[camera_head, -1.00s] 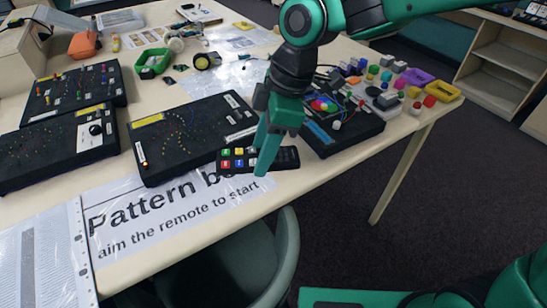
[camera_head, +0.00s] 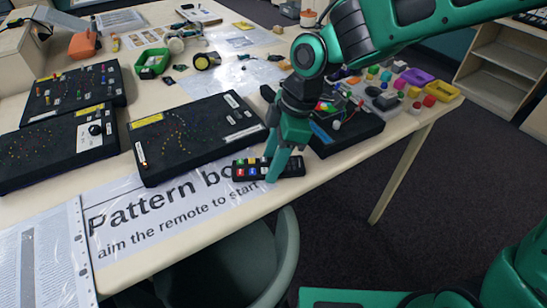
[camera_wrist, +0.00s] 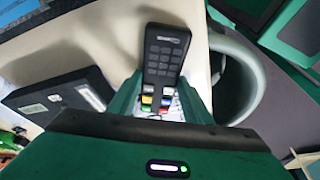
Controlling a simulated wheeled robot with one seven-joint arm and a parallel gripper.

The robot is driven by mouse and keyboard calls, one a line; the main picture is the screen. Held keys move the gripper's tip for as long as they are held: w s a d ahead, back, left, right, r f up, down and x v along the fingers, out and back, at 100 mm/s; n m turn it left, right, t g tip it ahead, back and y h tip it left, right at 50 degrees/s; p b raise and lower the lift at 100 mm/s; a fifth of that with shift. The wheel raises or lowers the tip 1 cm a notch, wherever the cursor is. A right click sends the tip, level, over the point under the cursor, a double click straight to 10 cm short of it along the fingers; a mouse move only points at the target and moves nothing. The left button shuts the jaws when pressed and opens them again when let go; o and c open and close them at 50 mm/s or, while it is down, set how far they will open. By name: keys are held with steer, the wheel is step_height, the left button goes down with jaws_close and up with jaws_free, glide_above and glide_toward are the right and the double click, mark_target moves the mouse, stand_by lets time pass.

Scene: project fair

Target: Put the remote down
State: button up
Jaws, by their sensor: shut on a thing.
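The remote (camera_head: 292,168) is black with several coloured buttons at its left end. My gripper (camera_head: 271,172) is shut on it, with the fingers across the remote's body. The remote lies level at the table's front edge, over the right end of the "Pattern board" sign (camera_head: 165,213). I cannot tell for sure whether it touches the table. In the wrist view the remote (camera_wrist: 165,55) shows between the fingers (camera_wrist: 160,100), its coloured buttons nearest the gripper.
A black pattern board (camera_head: 195,135) lies just left of and behind the remote. Another black board with coloured parts (camera_head: 350,130) lies to the right. A green chair (camera_head: 250,265) stands below the table's front edge. Small coloured blocks (camera_head: 415,92) sit at the far right.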

steer(key=o, duration=1.2)
steer(key=shift+f, duration=0.1)
steer(key=shift+c, duration=0.2)
steer(key=v, duration=1.2)
steer(key=shift+w, duration=0.1)
steer(key=d+f+m+t+h, duration=0.1)
steer(key=d+f+m+h, duration=0.15)
steer(key=d+m, duration=1.6)
steer(key=s+d+f+m, duration=0.2)
steer(key=s+d+m, duration=0.2)
steer(key=s+d, duration=0.4)
steer(key=s+d+f+m, duration=0.3)
steer(key=s+d, duration=0.5)
steer(key=d, duration=0.7)
steer(key=shift+m+g+h, duration=0.3)
steer(key=shift+m+h, duration=0.05)
steer(key=shift+m, duration=0.2)
steer(key=shift+f, duration=0.1)
